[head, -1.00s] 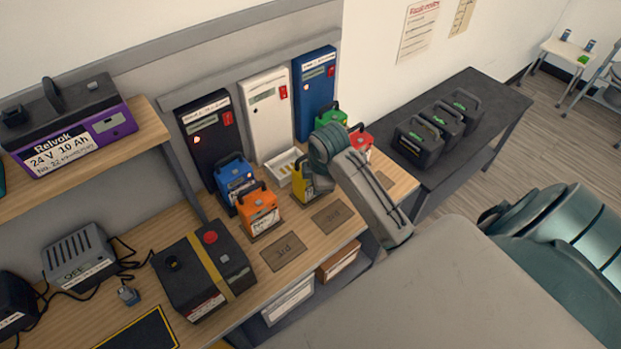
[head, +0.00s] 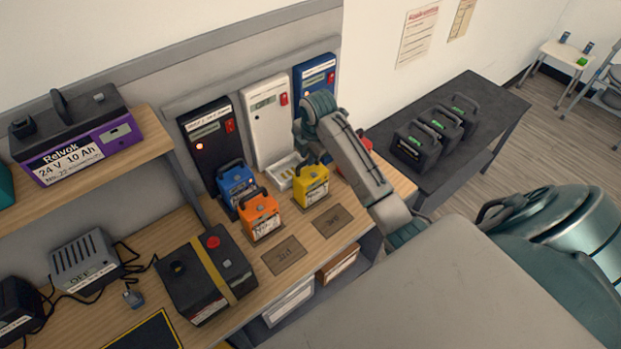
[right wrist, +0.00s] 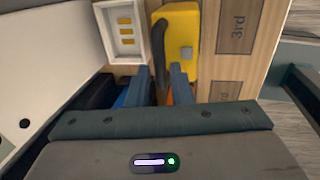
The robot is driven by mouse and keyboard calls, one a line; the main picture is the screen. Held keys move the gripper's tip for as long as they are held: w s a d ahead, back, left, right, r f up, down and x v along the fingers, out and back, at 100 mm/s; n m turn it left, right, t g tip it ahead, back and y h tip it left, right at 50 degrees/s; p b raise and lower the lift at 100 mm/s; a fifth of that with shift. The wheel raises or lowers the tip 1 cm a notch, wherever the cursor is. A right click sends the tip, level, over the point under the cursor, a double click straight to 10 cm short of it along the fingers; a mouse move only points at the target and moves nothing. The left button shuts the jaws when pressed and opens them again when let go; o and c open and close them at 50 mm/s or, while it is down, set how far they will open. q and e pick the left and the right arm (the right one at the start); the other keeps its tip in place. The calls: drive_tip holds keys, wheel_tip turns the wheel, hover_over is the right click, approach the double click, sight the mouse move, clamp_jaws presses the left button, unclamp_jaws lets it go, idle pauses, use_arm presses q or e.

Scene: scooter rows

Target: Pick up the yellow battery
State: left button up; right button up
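The yellow battery (head: 311,187) stands upright on the wooden bench, to the right of the orange battery (head: 259,213) and in front of a small white tray. In the right wrist view the yellow battery (right wrist: 181,42) shows from above with its dark handle (right wrist: 159,50). My right gripper (right wrist: 160,82) is open; its two fingers are apart, with the lower end of the handle showing between their tips. Contact cannot be told. In the head view my right wrist hangs above and behind the yellow battery. My left gripper is not in view.
A blue battery (head: 236,188) stands beside the orange one. The white tray (head: 280,181) lies near the wall chargers. A red battery is mostly hidden by my right arm. The bench spots marked 3rd (head: 333,221) and its neighbour (head: 283,256) are bare.

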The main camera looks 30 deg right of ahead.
sight(306, 161)
drive_tip(key=f, duration=0.1)
drive_tip(key=f+p, duration=0.1)
drive_tip(key=f, duration=0.1)
drive_tip(key=shift+w+f+p, duration=0.1)
drive_tip(key=shift+w+p, duration=0.2)
drive_tip(key=shift+w+f, duration=0.1)
drive_tip(key=shift+f, duration=0.25)
clamp_jaws()
idle(0.7)
drive_tip(key=shift+w+r, duration=0.1)
drive_tip(key=shift+w, duration=0.05)
